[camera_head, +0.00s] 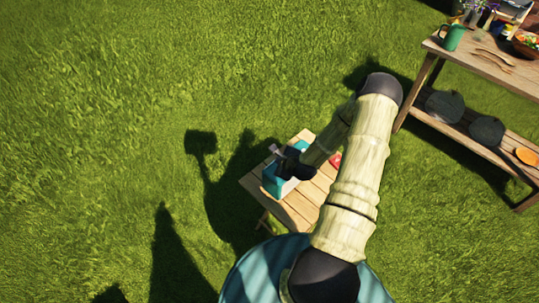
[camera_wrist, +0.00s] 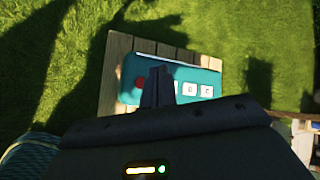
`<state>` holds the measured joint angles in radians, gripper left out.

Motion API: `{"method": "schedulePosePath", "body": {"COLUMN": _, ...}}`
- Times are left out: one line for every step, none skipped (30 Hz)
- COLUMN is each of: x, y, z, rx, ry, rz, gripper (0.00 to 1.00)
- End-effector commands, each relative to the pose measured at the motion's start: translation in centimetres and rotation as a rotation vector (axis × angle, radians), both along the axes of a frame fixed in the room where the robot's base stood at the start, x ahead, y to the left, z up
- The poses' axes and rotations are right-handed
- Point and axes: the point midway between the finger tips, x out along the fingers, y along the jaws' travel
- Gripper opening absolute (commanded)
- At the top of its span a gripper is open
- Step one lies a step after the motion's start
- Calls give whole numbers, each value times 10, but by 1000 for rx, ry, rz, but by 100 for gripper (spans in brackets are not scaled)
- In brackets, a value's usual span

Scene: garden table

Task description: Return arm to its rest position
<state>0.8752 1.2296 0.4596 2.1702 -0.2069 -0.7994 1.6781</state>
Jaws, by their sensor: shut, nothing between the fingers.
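My gripper (camera_head: 283,154) is above the small wooden table, over a teal box with a light top. In the wrist view my gripper (camera_wrist: 158,70) has its dark fingers together, with nothing seen between them. The teal box (camera_head: 270,186) stands on the small slatted table (camera_head: 294,215). In the wrist view the box (camera_wrist: 214,80) shows white squares and a red round spot, and the fingers overlap part of it. I cannot tell whether the fingers touch it. My arm reaches over the table and bends back toward it.
A red item (camera_head: 335,160) lies on the small table, partly behind my arm. A larger wooden table (camera_head: 475,62) at right holds a green mug (camera_head: 453,38) and a bowl (camera_head: 526,43); its lower shelf carries dark round things (camera_head: 445,106). Open grass lies left.

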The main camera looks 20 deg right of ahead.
Motion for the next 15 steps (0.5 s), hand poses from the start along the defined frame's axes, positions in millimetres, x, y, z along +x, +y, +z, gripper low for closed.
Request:
{"method": "schedulePosePath", "body": {"x": 0, "y": 0, "z": 0, "rx": 0, "ry": 0, "rz": 0, "gripper": 0}}
{"method": "schedulePosePath", "body": {"x": 0, "y": 0, "z": 0, "rx": 0, "ry": 0, "rz": 0, "gripper": 0}}
{"method": "schedulePosePath", "body": {"x": 0, "y": 0, "z": 0, "rx": 0, "ry": 0, "rz": 0, "gripper": 0}}
{"method": "schedulePosePath", "body": {"x": 0, "y": 0, "z": 0, "rx": 0, "ry": 0, "rz": 0, "gripper": 0}}
{"method": "schedulePosePath", "body": {"x": 0, "y": 0, "z": 0, "rx": -1, "ry": 0, "rz": 1, "gripper": 0}}
{"method": "schedulePosePath", "body": {"x": 0, "y": 0, "z": 1, "rx": -3, "ry": 1, "rz": 4, "gripper": 0}}
{"method": "schedulePosePath", "body": {"x": 0, "y": 1, "z": 1, "rx": -7, "ry": 2, "rz": 10, "gripper": 0}}
{"method": "schedulePosePath", "body": {"x": 0, "y": 2, "z": 3, "rx": -15, "ry": 5, "rz": 20, "gripper": 0}}
{"method": "schedulePosePath", "body": {"x": 0, "y": 3, "z": 5, "rx": -31, "ry": 11, "rz": 43, "gripper": 0}}
{"method": "schedulePosePath", "body": {"x": 0, "y": 5, "z": 8, "rx": -47, "ry": 19, "rz": 65, "gripper": 0}}
{"method": "schedulePosePath", "body": {"x": 0, "y": 7, "z": 11, "rx": -68, "ry": 27, "rz": 94, "gripper": 0}}
{"method": "schedulePosePath", "body": {"x": 0, "y": 12, "z": 17, "rx": -102, "ry": 41, "rz": 143, "gripper": 0}}
{"method": "schedulePosePath", "body": {"x": 0, "y": 15, "z": 22, "rx": -132, "ry": 52, "rz": 184, "gripper": 0}}
{"method": "schedulePosePath", "body": {"x": -1, "y": 18, "z": 27, "rx": -165, "ry": 65, "rz": 231, "gripper": 0}}
{"method": "schedulePosePath", "body": {"x": -3, "y": 24, "z": 35, "rx": -214, "ry": 85, "rz": 298, "gripper": 0}}
